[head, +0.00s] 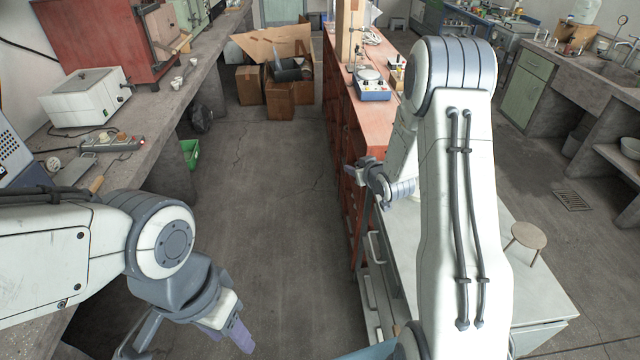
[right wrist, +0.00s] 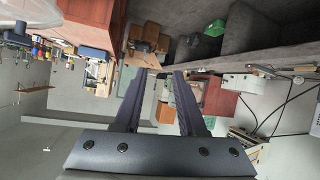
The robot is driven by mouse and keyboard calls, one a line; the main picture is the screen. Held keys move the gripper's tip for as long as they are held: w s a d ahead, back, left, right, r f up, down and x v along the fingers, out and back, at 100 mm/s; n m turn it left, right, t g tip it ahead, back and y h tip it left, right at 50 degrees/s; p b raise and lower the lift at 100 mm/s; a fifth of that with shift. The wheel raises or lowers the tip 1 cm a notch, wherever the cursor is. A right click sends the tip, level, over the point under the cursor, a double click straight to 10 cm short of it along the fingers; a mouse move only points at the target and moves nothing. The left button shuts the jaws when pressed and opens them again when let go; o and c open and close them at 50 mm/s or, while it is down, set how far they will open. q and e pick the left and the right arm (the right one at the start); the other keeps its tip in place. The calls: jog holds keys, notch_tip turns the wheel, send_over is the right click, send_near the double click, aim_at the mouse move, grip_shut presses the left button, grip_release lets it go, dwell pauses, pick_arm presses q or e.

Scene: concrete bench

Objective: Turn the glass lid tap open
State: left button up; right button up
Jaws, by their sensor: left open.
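I cannot make out a glass lid or its tap in either view. My left gripper (head: 190,346) is low at the bottom left of the head view, pointing down over the floor beside the left bench. Its fingers are apart and nothing shows between them. My right gripper (right wrist: 160,74) shows in the right wrist view with its two dark fingers apart and nothing between them. In the head view my right arm covers part of the red-brown bench, and the right hand is at its edge, small and partly hidden.
The left bench holds a white instrument box (head: 86,97) and a power strip (head: 112,142). A blue device with a round top (head: 372,84) stands on the red-brown bench (head: 362,120). Cardboard boxes (head: 279,98) stand at the back. A round stool (head: 527,236) is at right. The middle aisle is clear.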

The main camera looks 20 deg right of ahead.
jog(key=s+a+r+g, duration=0.1)
jog(key=s+a, duration=0.1)
jog(key=a, duration=0.4)
jog(key=s+a+n+g+y+b, duration=0.1)
jog(key=s+a+g, duration=0.1)
jog(key=a, duration=0.4)
jog(key=shift+s+a+r+n+b, duration=0.15)
jog(key=shift+s+r+n+b, duration=0.15)
jog(key=shift+s+r, duration=0.05)
